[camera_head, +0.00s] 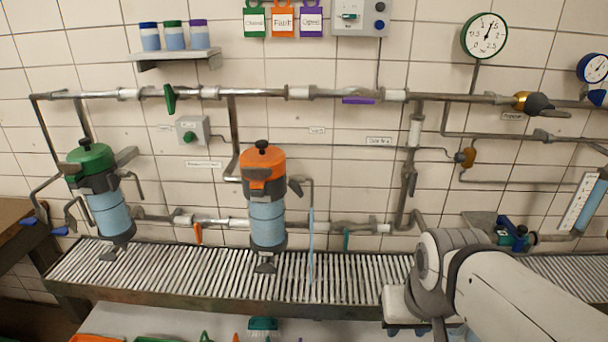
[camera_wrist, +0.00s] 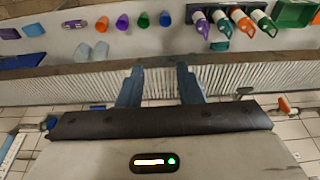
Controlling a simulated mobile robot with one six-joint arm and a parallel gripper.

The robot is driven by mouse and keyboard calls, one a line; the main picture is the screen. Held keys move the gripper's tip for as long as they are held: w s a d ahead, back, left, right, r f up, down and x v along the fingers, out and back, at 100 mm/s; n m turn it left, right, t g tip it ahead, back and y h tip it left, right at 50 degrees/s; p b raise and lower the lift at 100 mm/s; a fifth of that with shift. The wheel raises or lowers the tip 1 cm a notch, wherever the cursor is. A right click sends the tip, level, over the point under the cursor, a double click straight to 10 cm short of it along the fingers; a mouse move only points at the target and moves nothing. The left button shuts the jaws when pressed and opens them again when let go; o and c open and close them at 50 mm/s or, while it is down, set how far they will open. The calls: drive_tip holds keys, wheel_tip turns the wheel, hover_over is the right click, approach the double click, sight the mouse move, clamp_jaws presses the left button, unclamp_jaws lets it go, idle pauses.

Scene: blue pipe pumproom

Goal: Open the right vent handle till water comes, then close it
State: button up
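The right canister (camera_head: 268,222) has an orange lid and a light blue body and stands over the slatted drain. A small dark grey vent handle (camera_head: 296,187) sits at its upper right, beside a thin bent outlet pipe (camera_head: 312,190). A narrow light blue water stream (camera_head: 311,245) falls from that pipe to the slats. My gripper (camera_wrist: 160,70) is open and empty, its two blue fingers apart over the slatted drain in the wrist view. In the head view my arm is at the lower right, well away from the vent handle; the fingertips are hidden there.
A green-lidded canister (camera_head: 108,205) stands at the left. Pipes with coloured valve handles cross the tiled wall. The slatted drain (camera_head: 200,270) runs along the front. Coloured cups and bottles lie on the shelf (camera_wrist: 60,45) in front of the drain.

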drive_tip(key=shift+a, duration=0.1)
drive_tip(key=n+t+y+b, duration=0.1)
drive_tip(key=n+t+b, duration=0.1)
drive_tip(key=n+t, duration=0.85)
approach(294, 190)
wheel_tip(294, 190, down, 5)
drive_tip(key=w+m+t, duration=0.2)
drive_tip(key=m+t, duration=0.1)
drive_tip(key=shift+t+h, duration=0.7)
drive_tip(key=shift+t, duration=0.05)
drive_tip(key=w, duration=0.2)
drive_tip(key=w+p, duration=0.1)
drive_tip(key=w, duration=0.2)
drive_tip(key=w+r, duration=0.1)
drive_tip(key=w, duration=0.2)
drive_tip(key=shift+w+a+p, duration=0.1)
drive_tip(key=shift+a+p, duration=0.2)
drive_tip(key=shift+p, duration=0.1)
drive_tip(key=shift+c, duration=0.5)
